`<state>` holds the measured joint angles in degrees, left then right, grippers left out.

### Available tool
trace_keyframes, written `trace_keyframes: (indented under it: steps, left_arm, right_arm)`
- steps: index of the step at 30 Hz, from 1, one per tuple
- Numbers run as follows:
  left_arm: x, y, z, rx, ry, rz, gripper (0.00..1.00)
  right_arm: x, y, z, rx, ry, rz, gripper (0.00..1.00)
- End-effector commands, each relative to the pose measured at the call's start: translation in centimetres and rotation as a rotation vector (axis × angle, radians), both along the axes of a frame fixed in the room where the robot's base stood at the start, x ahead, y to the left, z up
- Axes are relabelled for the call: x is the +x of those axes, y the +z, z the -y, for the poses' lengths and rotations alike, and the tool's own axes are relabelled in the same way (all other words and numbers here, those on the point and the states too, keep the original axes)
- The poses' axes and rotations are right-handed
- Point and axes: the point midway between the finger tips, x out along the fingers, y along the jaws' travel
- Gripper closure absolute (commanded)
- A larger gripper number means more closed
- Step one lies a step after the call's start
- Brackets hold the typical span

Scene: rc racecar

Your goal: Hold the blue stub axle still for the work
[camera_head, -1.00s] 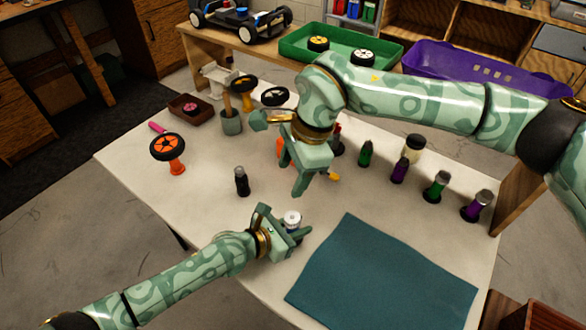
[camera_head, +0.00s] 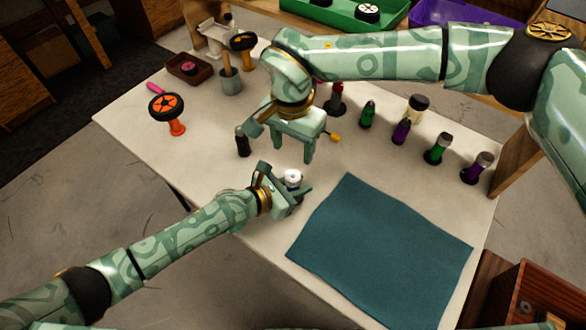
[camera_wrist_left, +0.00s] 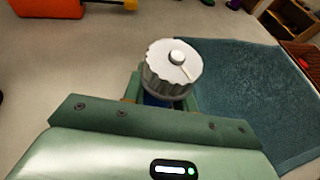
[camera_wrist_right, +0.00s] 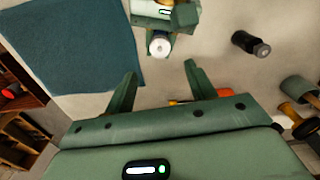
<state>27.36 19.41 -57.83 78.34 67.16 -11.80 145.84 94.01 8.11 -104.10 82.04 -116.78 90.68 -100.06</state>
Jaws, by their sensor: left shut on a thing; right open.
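My left gripper (camera_head: 285,187) is shut low over the table, beside the teal mat. Between its fingers stands an upright piece with a white ribbed cap (camera_wrist_left: 172,68) on top. A sliver of the blue stub axle (camera_wrist_left: 155,100) shows below the cap, between the fingers; the rest is hidden. In the head view only the white cap (camera_head: 292,177) stands out. My right gripper (camera_head: 283,142) is open and empty, above and behind the left one. In the right wrist view its fingers (camera_wrist_right: 160,85) are apart, with the white cap beyond them.
The teal mat (camera_head: 380,250) lies flat at the right. A black bottle (camera_head: 242,141) stands left of the grippers. Several coloured bottles (camera_head: 401,132) stand behind the mat. An orange wheel stand (camera_head: 170,112) is at the left. The table's front left is clear.

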Motion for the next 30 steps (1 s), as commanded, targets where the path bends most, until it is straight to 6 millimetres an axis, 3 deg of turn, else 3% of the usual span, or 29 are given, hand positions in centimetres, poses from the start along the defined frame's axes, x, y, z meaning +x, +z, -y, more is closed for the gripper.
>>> trace_keyframes:
  steps: [6,12,24,25,30]
  left_arm:
    - [0.0,0.0,0.0,0.000,0.000,0.000,0.97]
    - [0.0,0.0,0.0,0.000,0.000,0.000,0.97]
    - [0.0,0.0,0.0,0.000,0.000,0.000,0.97]
    - [0.0,0.0,0.0,0.000,0.000,0.000,0.97]
    - [0.0,0.0,0.0,0.000,0.000,0.000,0.97]
  right_arm:
    - [-0.1,-5.0,0.0,0.001,-0.003,-0.003,0.45]
    - [-0.1,-8.2,0.0,0.002,-0.003,-0.001,0.45]
    - [0.0,-9.4,0.1,0.002,-0.003,0.001,0.45]
    - [0.0,-9.4,0.1,0.002,-0.003,0.001,0.47]
    - [0.0,-9.4,0.1,0.002,-0.003,0.001,0.90]
